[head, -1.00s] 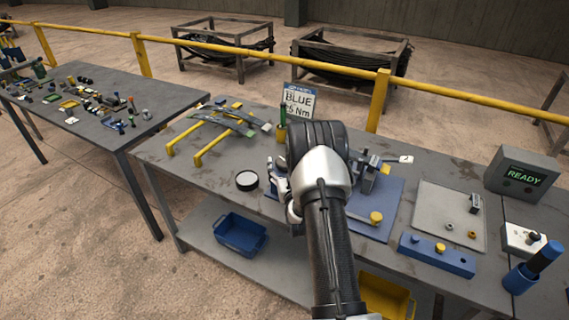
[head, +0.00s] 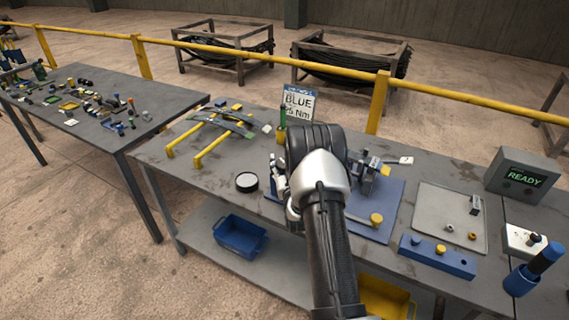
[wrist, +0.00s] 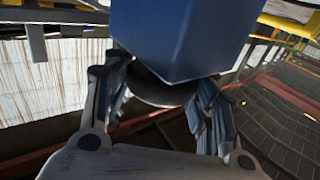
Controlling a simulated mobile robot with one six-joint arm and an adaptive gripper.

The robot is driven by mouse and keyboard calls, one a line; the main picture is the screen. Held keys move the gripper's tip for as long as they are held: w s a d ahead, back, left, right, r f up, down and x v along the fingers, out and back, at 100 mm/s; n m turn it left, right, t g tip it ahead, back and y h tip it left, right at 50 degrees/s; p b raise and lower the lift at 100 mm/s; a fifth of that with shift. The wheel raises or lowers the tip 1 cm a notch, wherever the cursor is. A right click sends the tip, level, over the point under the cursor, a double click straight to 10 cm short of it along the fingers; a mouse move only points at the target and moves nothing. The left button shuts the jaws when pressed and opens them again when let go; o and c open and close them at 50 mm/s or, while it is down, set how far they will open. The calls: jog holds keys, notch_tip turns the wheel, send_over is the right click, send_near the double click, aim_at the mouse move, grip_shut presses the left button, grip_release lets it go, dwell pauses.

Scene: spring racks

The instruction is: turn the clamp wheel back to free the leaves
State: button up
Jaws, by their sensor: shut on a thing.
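My gripper (wrist: 158,92) has its two fingers closed in on either side of a dark rounded disc (wrist: 163,90), which looks like the clamp wheel. The disc sits against the end of a blue block (wrist: 185,40) that fills the top of the wrist view. In the head view my arm covers most of the clamp, and the wheel cannot be made out there. The blue base plate (head: 385,218) shows to the right of my arm. Curved grey leaves (head: 228,124) lie across yellow bars (head: 212,149) on the bench's left; whether these are the clamped ones I cannot tell.
To the right are a grey tray (head: 450,212), a blue block with knobs (head: 437,256) and a READY box (head: 522,173). A blue bin (head: 240,236) sits below.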

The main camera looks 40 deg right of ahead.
jog(key=shift+c, duration=1.3)
jog(key=shift+f+n+y+b, duration=0.1)
jog(key=shift+n+y+b, duration=0.2)
jog(key=shift+y+b, duration=0.25)
jog(key=shift+n+t+y, duration=0.3)
jog(key=shift+t+y, duration=0.05)
jog(key=shift+t, duration=0.05)
jog(key=o, duration=1.1)
jog(key=v, duration=1.2)
